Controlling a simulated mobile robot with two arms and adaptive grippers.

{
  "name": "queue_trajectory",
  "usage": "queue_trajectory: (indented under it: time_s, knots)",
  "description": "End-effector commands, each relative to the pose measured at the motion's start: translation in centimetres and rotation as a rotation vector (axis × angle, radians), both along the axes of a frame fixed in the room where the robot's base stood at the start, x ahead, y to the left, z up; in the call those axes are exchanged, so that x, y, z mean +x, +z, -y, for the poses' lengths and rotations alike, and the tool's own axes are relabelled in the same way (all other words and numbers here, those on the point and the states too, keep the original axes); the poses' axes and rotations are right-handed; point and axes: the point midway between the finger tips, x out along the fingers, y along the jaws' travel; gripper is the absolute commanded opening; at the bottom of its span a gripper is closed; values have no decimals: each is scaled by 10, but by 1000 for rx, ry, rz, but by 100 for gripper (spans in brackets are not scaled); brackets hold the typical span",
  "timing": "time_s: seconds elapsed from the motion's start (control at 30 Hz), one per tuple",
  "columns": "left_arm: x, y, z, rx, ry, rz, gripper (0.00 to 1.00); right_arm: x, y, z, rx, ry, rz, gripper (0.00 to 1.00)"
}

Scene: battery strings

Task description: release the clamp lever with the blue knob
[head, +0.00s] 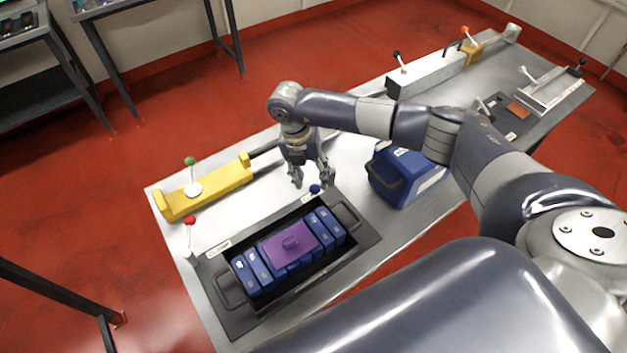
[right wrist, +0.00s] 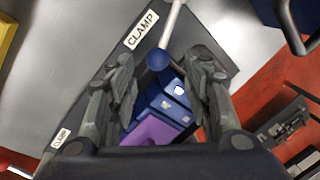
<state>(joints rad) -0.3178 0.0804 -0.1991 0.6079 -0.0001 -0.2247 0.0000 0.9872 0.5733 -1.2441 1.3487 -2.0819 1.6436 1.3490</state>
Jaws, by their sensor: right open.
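The blue knob (head: 315,189) sits at the back right edge of the dark battery tray (head: 356,249). In the right wrist view the blue knob (right wrist: 158,60) is on the end of a pale lever (right wrist: 171,22), beside a white CLAMP label (right wrist: 142,30). My right gripper (head: 313,184) is open and points down just above the knob. In the wrist view the knob lies between its fingers (right wrist: 165,90), toward the far side. I cannot tell whether the fingers touch it. My left gripper is not in view.
The tray holds several blue batteries (head: 324,226) and a purple block (head: 290,244). A red-knobbed lever (head: 190,222) stands at its left. A yellow fixture with a green-knobbed lever (head: 190,162) is at back left. A blue case (head: 405,178) stands right of the gripper.

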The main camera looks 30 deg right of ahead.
Motion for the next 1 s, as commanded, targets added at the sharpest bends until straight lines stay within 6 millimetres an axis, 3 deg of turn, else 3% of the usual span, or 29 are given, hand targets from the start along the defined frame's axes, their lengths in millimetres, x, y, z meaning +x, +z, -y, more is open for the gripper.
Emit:
queue_trajectory:
  time_s: [0.13,0.3,0.43,0.63,0.67,0.87,1.0]
  knots:
    - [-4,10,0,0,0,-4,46,-3,-23,4,-1,-1,-3,46]
    - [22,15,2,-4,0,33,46,-5,-40,6,1,1,0,46]
    - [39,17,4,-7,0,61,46,-5,-45,7,0,1,0,46]
    - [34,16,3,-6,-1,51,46,-5,-45,7,1,1,0,46]
    - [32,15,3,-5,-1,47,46,-5,-45,7,1,1,0,43]
    - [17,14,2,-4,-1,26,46,-5,-45,7,2,1,1,0]
    - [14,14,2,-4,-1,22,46,-5,-45,6,2,2,1,0]
